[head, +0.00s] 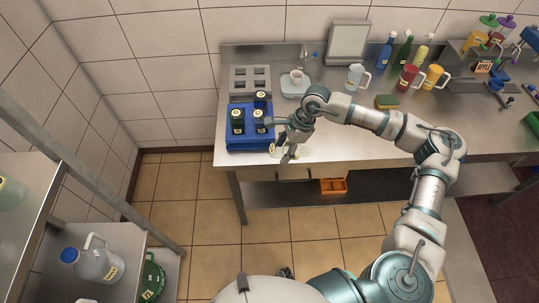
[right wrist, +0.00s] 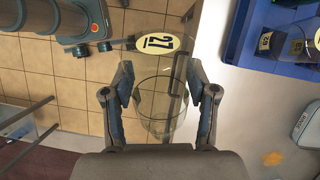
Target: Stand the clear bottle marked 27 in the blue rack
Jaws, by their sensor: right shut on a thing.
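The clear bottle marked 27 (right wrist: 160,95) is between the fingers of my right gripper (right wrist: 161,100) in the right wrist view. Its round yellow label faces the camera. In the head view, my right gripper (head: 284,152) is at the counter's front edge, just right of the blue rack (head: 246,144), and the bottle is mostly hidden there. The rack stands on the left of the counter with a dark green bottle (head: 237,121), a dark blue bottle (head: 260,99) and another labelled bottle (head: 259,122) in it. Its rim also shows in the right wrist view (right wrist: 238,40).
Behind the blue rack is a grey rack (head: 250,72) with square openings. A tray with a white cup (head: 296,77), a clear jug (head: 355,76) and a sponge (head: 387,102) stand further right. An orange bin (head: 333,186) is below the counter.

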